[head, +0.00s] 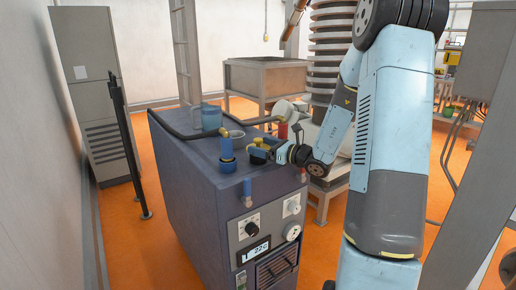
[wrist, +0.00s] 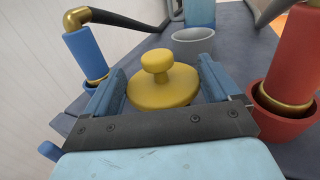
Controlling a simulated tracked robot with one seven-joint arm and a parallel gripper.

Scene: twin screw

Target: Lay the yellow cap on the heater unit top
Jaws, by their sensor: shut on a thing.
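The heater unit (head: 190,180) is a dark blue-grey cabinet in the middle of the head view; its flat top (wrist: 228,45) also shows in the wrist view. The yellow cap (wrist: 162,86) is a round disc with a knob on top, upright between my two fingers in the wrist view. My gripper (wrist: 160,92) is shut on the cap's sides. In the head view my gripper (head: 268,152) reaches in from the right over the unit's top, with the cap (head: 257,158) small and partly hidden. I cannot tell whether the cap touches the top.
A blue pipe fitting with brass elbow (wrist: 86,54) stands left of my gripper and a red one (wrist: 292,55) close on the right. A grey oval ring (wrist: 193,36) lies beyond the cap. A blue canister (head: 211,117) stands farther back. Bare top shows between them.

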